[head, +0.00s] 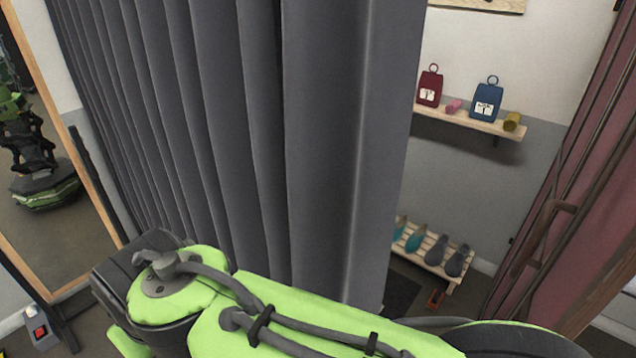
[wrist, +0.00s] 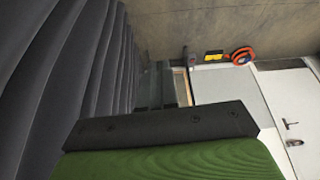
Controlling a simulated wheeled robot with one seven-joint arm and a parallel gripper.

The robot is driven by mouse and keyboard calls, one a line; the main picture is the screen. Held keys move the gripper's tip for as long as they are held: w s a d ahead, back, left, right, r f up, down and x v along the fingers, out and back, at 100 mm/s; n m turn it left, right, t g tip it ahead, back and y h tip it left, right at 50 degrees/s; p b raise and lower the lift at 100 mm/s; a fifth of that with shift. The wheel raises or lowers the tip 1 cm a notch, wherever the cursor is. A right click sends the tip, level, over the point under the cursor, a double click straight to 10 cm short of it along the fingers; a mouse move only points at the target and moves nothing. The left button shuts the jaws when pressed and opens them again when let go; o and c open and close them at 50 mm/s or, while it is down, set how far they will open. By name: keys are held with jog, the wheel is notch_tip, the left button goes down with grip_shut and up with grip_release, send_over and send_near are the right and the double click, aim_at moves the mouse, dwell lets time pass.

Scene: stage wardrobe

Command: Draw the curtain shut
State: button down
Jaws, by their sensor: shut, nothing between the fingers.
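The dark grey curtain (head: 325,130) hangs in upright folds across the middle of the head view. Its right edge is straight, with an open gap to the right of it. In the wrist view the curtain's folds (wrist: 60,85) fill the left side. My gripper (wrist: 165,122) shows in the wrist view as a dark bolted part beyond a green cover, close to the right of the folds. It is shut with nothing held; the fingertips are hard to make out. In the head view my green arm crosses the bottom and hides the curtain's lower part.
A maroon panel (head: 590,150) with brown bars stands at right. A wood-framed mirror (head: 75,150) stands at left. The wrist view shows a white door (wrist: 290,110).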

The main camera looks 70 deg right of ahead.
jog(key=s+d+r+m+g+p, duration=0.1)
jog(key=d+r+m+g+p, duration=0.35)
jog(key=d+m+p, duration=0.35)
jog(key=s+d+r+m+g+p, duration=0.1)
jog(key=d+r+m+g+p, duration=0.35)
jog(key=d, duration=0.55)
jog(key=s+d+r+m+g+p, duration=0.2)
jog(key=d+r+m+p, duration=0.4)
jog(key=d, duration=0.4)
jog(key=s+f+m+b, duration=0.2)
jog(key=s+f+b, duration=0.6)
jog(key=s, duration=0.1)
jog(key=shift+s+a+f+g+h, duration=0.2)
jog(key=shift+s+g+h, duration=0.1)
